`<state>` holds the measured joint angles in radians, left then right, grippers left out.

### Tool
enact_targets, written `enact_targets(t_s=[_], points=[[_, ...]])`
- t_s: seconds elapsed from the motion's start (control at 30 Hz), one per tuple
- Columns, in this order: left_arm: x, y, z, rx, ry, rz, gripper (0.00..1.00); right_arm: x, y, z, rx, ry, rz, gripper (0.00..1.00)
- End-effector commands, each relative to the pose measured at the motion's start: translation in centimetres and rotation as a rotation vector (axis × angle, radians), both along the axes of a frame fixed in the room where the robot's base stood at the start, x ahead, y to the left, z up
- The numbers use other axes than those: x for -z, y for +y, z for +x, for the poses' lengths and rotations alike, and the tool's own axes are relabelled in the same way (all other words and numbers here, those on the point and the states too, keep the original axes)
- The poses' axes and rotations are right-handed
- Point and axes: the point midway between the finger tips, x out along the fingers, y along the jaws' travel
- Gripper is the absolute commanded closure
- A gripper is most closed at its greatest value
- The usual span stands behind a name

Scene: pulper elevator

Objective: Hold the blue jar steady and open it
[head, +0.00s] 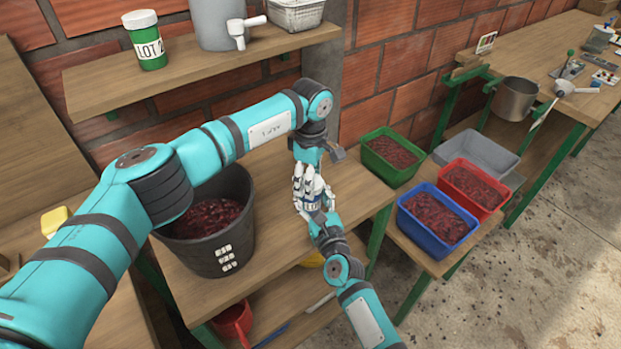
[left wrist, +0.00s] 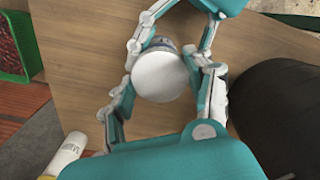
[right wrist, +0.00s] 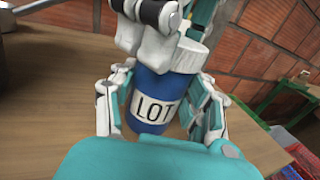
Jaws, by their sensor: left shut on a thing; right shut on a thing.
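The blue jar (right wrist: 152,98) has a white LOT label and a white lid (right wrist: 190,56), and it stands upright in the right wrist view. In the left wrist view the round lid (left wrist: 160,77) shows from above. My left gripper (head: 307,186) is shut on the lid, coming from above. My right gripper (head: 319,209) is shut around the jar's body, one finger on each side. In the head view the two grippers meet at the jar and hide most of it. I cannot tell whether the lid has turned.
A dark bucket of red pulp (head: 245,235) stands left of the grippers. Green (head: 393,178), blue (head: 420,240) and red (head: 500,195) crates stand to the right. A shelf (head: 190,78) with a green LOT jar (head: 149,50) is above. Bare tabletop lies around the jar.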

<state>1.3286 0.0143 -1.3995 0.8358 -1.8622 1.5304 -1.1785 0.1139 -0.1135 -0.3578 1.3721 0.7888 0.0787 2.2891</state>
Motion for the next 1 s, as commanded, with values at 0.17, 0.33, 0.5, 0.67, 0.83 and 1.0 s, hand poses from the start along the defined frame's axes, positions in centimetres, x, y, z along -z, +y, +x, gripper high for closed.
enact_targets(t_s=[0.17,0.33,0.5,0.67,0.83,1.0], points=[[-0.06,0.01,0.03,-0.436,0.0,0.0,0.85,-0.03,0.0,0.01,0.0,0.0,-0.001,1.0],[-0.06,0.0,0.02,-0.855,0.0,0.0,0.85,-0.03,0.01,0.01,0.0,0.0,-0.001,1.0],[-0.11,-0.01,0.06,-1.274,-0.001,-0.001,0.85,-0.03,0.02,-0.01,0.0,0.0,-0.001,1.0],[-0.15,0.0,0.09,-1.67,-0.001,-0.002,0.85,-0.03,0.04,-0.01,-0.001,0.0,-0.001,1.0],[-0.19,0.01,0.1,-2.089,-0.001,-0.002,0.85,-0.03,0.06,-0.02,-0.001,0.0,-0.001,1.0],[-0.22,0.02,0.12,-2.511,-0.001,-0.003,0.85,-0.03,0.07,-0.03,-0.001,0.0,-0.001,1.0]])
